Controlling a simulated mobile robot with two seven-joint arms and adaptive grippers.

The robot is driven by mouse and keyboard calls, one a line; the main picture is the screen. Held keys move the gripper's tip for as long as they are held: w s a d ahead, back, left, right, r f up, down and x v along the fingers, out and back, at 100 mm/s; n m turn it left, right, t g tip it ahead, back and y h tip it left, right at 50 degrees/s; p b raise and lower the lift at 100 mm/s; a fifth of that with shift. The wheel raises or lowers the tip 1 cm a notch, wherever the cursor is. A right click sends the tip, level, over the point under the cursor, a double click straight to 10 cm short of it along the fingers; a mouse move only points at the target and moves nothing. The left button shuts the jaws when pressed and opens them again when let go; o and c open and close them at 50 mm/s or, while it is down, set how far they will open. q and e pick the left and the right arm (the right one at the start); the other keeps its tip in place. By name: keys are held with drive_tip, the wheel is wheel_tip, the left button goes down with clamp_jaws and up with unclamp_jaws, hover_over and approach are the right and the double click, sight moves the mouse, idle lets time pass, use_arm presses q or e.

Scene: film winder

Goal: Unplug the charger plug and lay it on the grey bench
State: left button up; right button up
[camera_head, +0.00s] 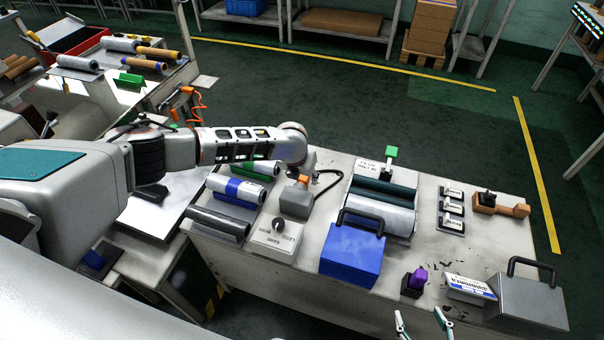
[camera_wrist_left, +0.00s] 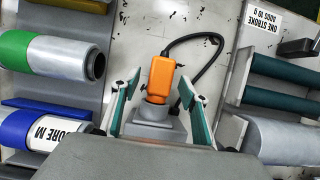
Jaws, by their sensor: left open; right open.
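The orange charger plug (camera_head: 303,180) stands in a grey socket block (camera_head: 296,202) on the grey bench (camera_head: 420,255), with a black cord (camera_head: 330,182) looping from it. In the left wrist view the orange plug (camera_wrist_left: 160,76) rises from its grey socket (camera_wrist_left: 153,125). My left gripper (camera_wrist_left: 160,85) is open, with one teal-padded finger on each side of the plug in that view; contact cannot be told. In the head view the left fingers are hidden behind my arm. My right gripper (camera_head: 423,322) is open and empty at the bottom edge, away from the plug.
Film rolls (camera_head: 237,188) lie left of the socket, and a white dial box (camera_head: 277,236) stands in front. A blue box with a handle (camera_head: 352,250) and a roller unit (camera_head: 383,205) stand to the right. The bench has bare patches right of the blue box.

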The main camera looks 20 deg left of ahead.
use_arm(q)
drive_tip(key=shift+w+f, duration=0.15)
drive_tip(key=shift+f, duration=0.25)
drive_tip(key=shift+c, duration=0.3)
clamp_jaws()
drive_tip(key=shift+w, duration=0.1)
drive_tip(key=shift+w+b, duration=0.2)
drive_tip(key=shift+b, duration=0.1)
drive_tip(key=shift+w, duration=0.3)
drive_tip(key=shift+w+b, duration=0.95)
drive_tip(key=shift+b, duration=0.2)
